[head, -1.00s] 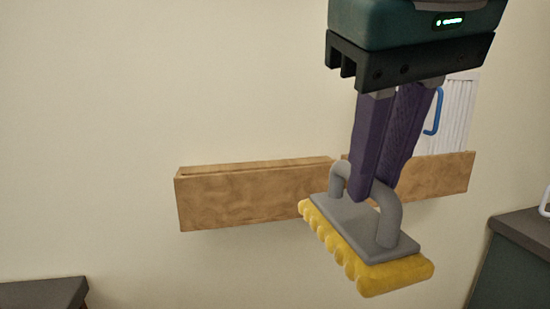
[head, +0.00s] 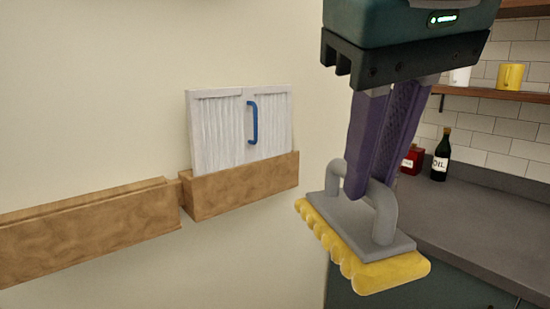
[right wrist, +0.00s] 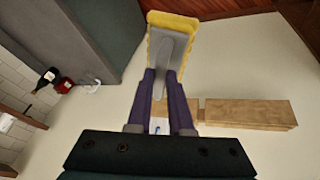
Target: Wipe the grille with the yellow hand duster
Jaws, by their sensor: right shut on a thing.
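The grille (head: 220,132) is a white ribbed panel with a blue handle (head: 252,122). It stands upright in a wooden wall holder (head: 245,187), left of centre in the head view; its lower part is hidden inside the holder. The yellow hand duster (head: 375,274) has a grey plate and a grey loop handle. My right gripper (head: 366,190) is shut on that handle and holds the duster in the air, yellow side down, to the right of the grille and apart from it. The duster (right wrist: 172,52) also shows in the right wrist view. My left gripper is not in view.
A second wooden holder (head: 90,230) is on the wall at the left. At the right is a grey counter (head: 465,215) with a dark oil bottle (head: 441,157) and a red container (head: 412,160). Above it, a shelf (head: 500,95) bears a yellow mug (head: 511,76).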

